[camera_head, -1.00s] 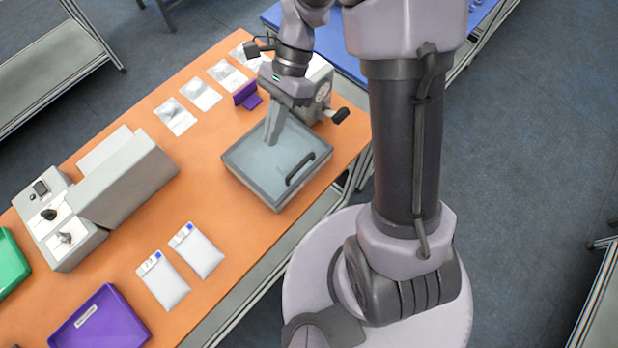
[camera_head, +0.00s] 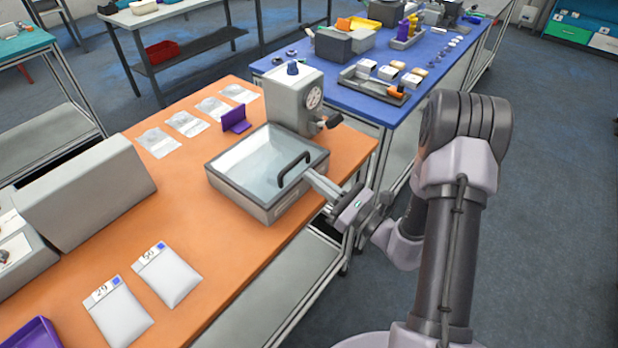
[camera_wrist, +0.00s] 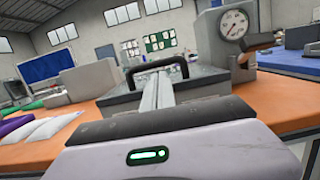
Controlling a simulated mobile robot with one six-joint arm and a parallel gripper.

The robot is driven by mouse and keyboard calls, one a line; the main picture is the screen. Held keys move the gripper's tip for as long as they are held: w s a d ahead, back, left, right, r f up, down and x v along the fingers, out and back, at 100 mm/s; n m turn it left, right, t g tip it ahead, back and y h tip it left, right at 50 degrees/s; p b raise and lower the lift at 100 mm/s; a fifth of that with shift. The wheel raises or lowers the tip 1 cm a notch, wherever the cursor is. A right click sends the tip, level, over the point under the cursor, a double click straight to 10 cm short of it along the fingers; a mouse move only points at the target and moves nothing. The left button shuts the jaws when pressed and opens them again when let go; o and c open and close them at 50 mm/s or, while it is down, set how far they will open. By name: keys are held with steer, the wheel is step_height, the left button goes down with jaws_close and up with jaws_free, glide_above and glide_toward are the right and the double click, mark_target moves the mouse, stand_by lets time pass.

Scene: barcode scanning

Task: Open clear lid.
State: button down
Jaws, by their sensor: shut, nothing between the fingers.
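The clear lid (camera_head: 252,160) lies flat and closed on a grey box (camera_head: 240,197) on the orange table. A dark arched handle (camera_head: 294,169) stands on the lid near its right front edge; it also shows in the wrist view (camera_wrist: 157,67). My gripper (camera_head: 309,174) is shut and empty. Its fingertips are at the right front edge of the box, close beside the handle. In the wrist view the fingers (camera_wrist: 157,92) point toward the handle; I cannot tell whether they touch it.
A grey machine with a gauge (camera_head: 297,100) and a dark crank stands behind the box. White bags (camera_head: 167,274) lie at the front left, and a purple stand (camera_head: 236,120) is behind the box. A blue table (camera_head: 350,105) with parts is beyond.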

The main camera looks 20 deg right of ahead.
steer(key=shift+x, duration=1.05)
steer(key=shift+r, duration=0.1)
